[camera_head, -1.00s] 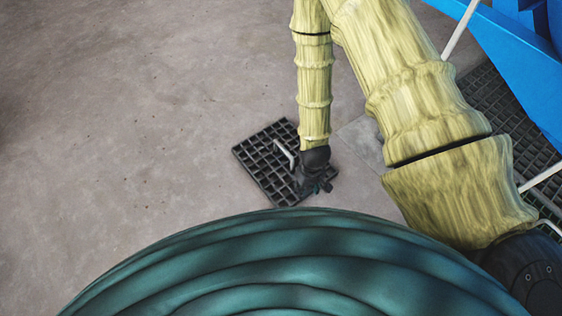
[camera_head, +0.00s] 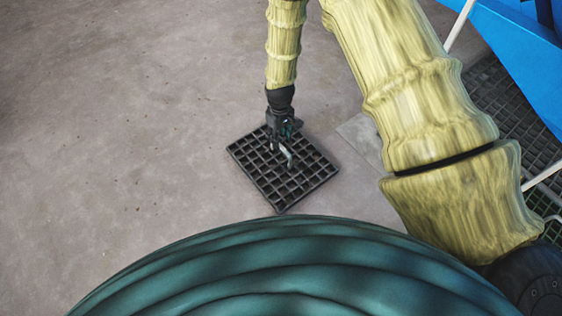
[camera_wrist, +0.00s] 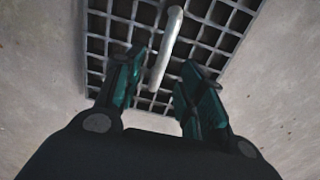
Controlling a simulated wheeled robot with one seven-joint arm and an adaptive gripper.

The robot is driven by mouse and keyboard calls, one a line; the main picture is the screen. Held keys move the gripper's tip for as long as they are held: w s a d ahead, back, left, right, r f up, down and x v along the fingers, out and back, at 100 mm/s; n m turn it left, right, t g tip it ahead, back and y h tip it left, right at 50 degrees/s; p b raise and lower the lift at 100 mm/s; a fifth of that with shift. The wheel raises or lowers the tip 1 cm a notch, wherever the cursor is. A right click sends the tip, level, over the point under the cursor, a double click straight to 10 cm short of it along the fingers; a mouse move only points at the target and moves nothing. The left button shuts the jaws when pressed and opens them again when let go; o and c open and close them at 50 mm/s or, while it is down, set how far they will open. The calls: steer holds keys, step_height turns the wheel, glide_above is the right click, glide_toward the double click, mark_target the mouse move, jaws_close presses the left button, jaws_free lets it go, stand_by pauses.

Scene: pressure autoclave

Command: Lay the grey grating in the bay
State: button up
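The grey grating (camera_head: 296,183), a dark square grid, lies on the concrete floor in the head view, set at an angle. A pale bar handle (camera_head: 288,157) stands up from its middle. The grating (camera_wrist: 210,35) and handle (camera_wrist: 166,48) also show in the wrist view. My gripper (camera_head: 280,143) is over the grating at its handle. In the wrist view my gripper (camera_wrist: 160,85) is open, with one teal finger on each side of the handle's line and gaps showing between. I cannot make out the bay with certainty.
A paler flat patch of floor (camera_head: 358,138) lies right of the grating, partly behind my arm. Dark grid flooring (camera_head: 505,105) lies farther right, beside a blue structure (camera_head: 515,50) and pale rails (camera_head: 460,25). The floor at left is clear.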

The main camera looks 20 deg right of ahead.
mark_target(281, 145)
steer(key=shift+s+d+f+b, duration=0.1)
steer(key=shift+s+f+b, duration=0.15)
steer(key=shift+f+b, duration=0.75)
steer(key=shift+s+f+b, duration=0.2)
steer(key=shift+f+b, duration=0.6)
steer(key=shift+f, duration=0.4)
steer(key=shift+f+b, duration=0.35)
steer(key=shift+f, duration=0.3)
jaws_close()
steer(key=shift+w+r, duration=0.1)
